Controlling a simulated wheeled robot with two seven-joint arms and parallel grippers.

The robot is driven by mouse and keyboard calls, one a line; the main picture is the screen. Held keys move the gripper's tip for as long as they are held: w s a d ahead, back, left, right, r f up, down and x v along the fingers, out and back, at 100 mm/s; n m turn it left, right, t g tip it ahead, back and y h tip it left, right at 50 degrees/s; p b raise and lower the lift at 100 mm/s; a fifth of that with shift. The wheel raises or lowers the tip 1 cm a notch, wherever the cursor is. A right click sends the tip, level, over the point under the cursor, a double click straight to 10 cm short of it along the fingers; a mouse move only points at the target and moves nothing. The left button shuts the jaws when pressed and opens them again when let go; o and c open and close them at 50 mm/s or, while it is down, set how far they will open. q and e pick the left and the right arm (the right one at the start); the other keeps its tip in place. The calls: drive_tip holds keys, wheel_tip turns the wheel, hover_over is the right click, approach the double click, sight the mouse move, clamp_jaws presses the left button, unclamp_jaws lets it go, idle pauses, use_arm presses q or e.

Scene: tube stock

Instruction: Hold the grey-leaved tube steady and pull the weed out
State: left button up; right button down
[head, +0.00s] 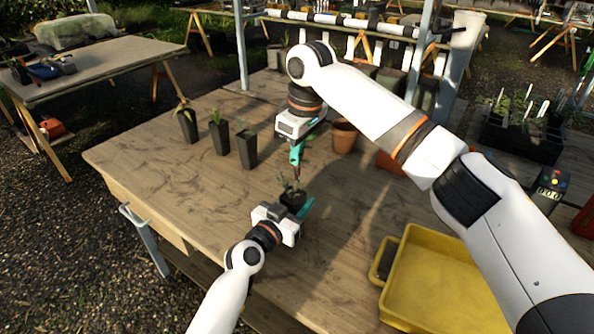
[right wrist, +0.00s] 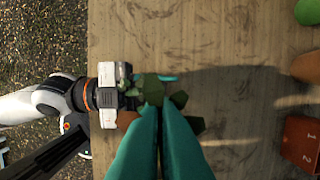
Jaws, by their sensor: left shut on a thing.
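The dark tube (head: 293,199) stands on the table near the middle of the head view, with small green leaves (head: 291,184) on top. My left gripper (head: 303,208) is shut on this tube from the front. My right gripper (head: 297,166) points down just above the leaves. In the right wrist view its two teal fingers (right wrist: 160,112) lie close together, with green leaves (right wrist: 152,88) and a brownish leaf (right wrist: 128,119) around their tips. I cannot tell which growth is the weed, or whether anything is between those fingers. The tube is mostly hidden there.
Three dark tubes with seedlings stand at the back left, the nearest one (head: 247,150) apart from my grippers. A yellow tray (head: 402,255) is at front right. The table's left part is clear.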

drive_tip(key=shift+r, duration=1.4)
use_arm(q)
drive_tip(key=o, duration=1.1)
drive_tip(key=shift+o, duration=0.2)
